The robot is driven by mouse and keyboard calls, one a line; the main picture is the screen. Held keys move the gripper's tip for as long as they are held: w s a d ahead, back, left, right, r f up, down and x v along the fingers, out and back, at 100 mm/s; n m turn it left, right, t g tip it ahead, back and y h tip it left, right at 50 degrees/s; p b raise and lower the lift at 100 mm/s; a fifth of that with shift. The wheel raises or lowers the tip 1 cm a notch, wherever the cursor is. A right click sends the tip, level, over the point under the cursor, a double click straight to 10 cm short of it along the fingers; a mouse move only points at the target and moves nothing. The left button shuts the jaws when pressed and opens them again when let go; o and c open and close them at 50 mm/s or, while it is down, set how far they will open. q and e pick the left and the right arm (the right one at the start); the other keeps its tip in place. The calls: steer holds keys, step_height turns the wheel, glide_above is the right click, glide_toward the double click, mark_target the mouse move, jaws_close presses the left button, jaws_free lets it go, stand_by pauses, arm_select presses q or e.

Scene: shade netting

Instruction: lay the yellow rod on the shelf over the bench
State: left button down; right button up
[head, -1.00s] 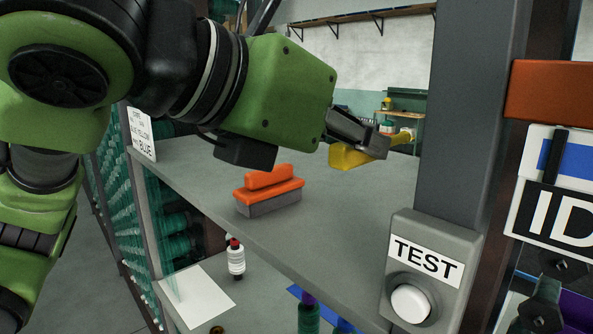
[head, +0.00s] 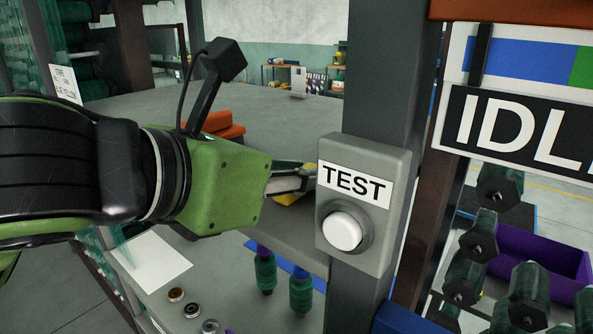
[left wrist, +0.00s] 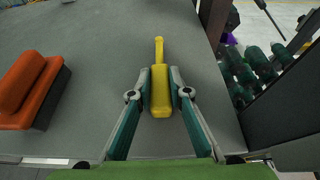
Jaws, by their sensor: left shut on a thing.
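My left gripper (head: 298,183) is shut on the yellow rod, just left of the TEST box. Only a small piece of the yellow rod (head: 287,198) shows in the head view. In the left wrist view the yellow rod (left wrist: 160,92) has a thick handle between both fingertips (left wrist: 160,88) and a thin end pointing away. The rod is over the grey shelf (head: 290,120), near its edge; I cannot tell whether it touches the surface. The bench (head: 205,262) is below the shelf, partly hidden by my arm. My right gripper is not in view.
An orange block with a grey base (left wrist: 32,90) sits on the shelf, left of the gripper. A post with the TEST button box (head: 362,205) stands close on the right. Dark green spools (head: 480,240) and a purple bin (head: 535,258) are beyond it.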

arm_select(q)
steer(key=c, duration=1.9)
jaws_free()
steer(key=shift+f, duration=0.1)
steer(key=shift+s+a+r, duration=0.15)
steer(key=shift+s+r, duration=0.05)
steer(key=shift+r, duration=0.1)
steer(key=b+v, duration=0.1)
steer(key=v, duration=1)
steer(key=shift+s, duration=0.25)
steer(key=shift+a+f, duration=0.1)
steer(key=shift+a, duration=0.05)
